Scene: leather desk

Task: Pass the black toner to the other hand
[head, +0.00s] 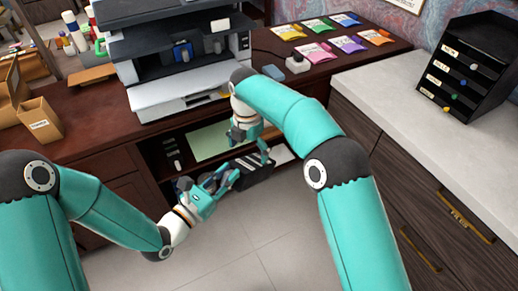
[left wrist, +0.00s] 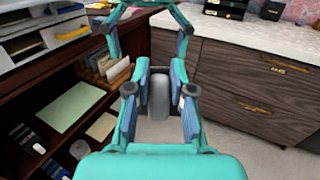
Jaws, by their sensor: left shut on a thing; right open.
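The black toner (head: 255,170) is a dark cartridge with pale stripes, held in the air in front of the desk's open shelf. My left gripper (head: 222,181) is shut on its left end. In the left wrist view the toner (left wrist: 158,97) shows as a rounded grey end between the pads of my left gripper (left wrist: 159,90). My right gripper (head: 250,143) is open, just above the toner in the head view, with one finger reaching down near its right end. Its open fingers (left wrist: 146,27) also show beyond the toner in the left wrist view. Whether they touch it is unclear.
A printer (head: 180,60) stands on the dark wooden desk (head: 95,125). Below, the open shelf holds a pale green sheet (head: 208,142) and small items. A white-topped cabinet (head: 400,90) with a black organiser (head: 470,70) stands at right. The tiled floor (head: 265,240) below is clear.

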